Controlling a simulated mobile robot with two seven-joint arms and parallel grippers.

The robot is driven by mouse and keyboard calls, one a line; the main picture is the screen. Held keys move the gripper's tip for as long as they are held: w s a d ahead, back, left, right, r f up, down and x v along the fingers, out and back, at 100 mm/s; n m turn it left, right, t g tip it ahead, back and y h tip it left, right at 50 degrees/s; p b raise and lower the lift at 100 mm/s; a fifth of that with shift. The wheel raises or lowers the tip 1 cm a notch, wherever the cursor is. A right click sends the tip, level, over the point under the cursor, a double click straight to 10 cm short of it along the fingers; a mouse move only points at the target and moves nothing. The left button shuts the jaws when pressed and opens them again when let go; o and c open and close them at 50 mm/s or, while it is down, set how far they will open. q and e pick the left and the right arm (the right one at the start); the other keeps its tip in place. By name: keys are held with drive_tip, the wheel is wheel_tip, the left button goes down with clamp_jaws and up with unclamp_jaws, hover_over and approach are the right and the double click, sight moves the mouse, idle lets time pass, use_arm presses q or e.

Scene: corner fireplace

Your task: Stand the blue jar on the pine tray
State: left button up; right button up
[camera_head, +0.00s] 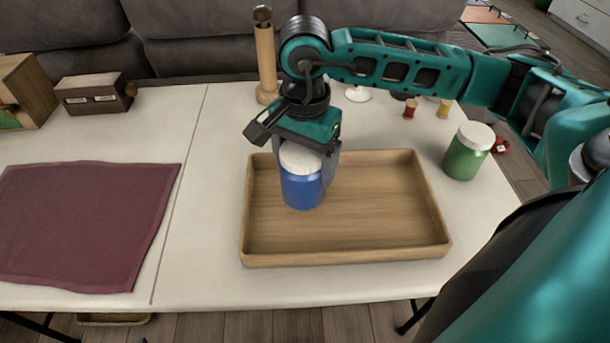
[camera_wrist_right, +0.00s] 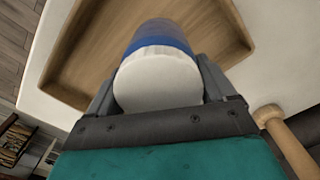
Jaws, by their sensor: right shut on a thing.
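The blue jar (camera_head: 301,188) with a white lid is upright at the left part of the pine tray (camera_head: 390,252). My right gripper (camera_head: 308,160) is shut on the jar from behind, near its lid. In the right wrist view the jar (camera_wrist_right: 160,36) sits between the two fingers of the gripper (camera_wrist_right: 158,85), with the tray (camera_wrist_right: 80,60) beyond it. I cannot tell whether the jar's base touches the tray floor or hangs just above it. My left gripper is not in view.
A green jar (camera_head: 467,155) stands right of the tray. A wooden post (camera_head: 265,60) and spools (camera_head: 410,108) stand behind it. A maroon cloth (camera_head: 80,220) lies at left, near small wooden boxes (camera_head: 92,93). The rest of the tray is empty.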

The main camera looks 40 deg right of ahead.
drive_tip(key=shift+f, duration=2.1)
drive_tip(key=shift+f+b, duration=0.15)
drive_tip(key=shift+b, duration=0.3)
drive_tip(key=o, duration=1)
wheel_tip(320, 180, up, 12)
drive_tip(key=shift+r+p, duration=0.15)
drive_tip(key=shift+p, duration=0.8)
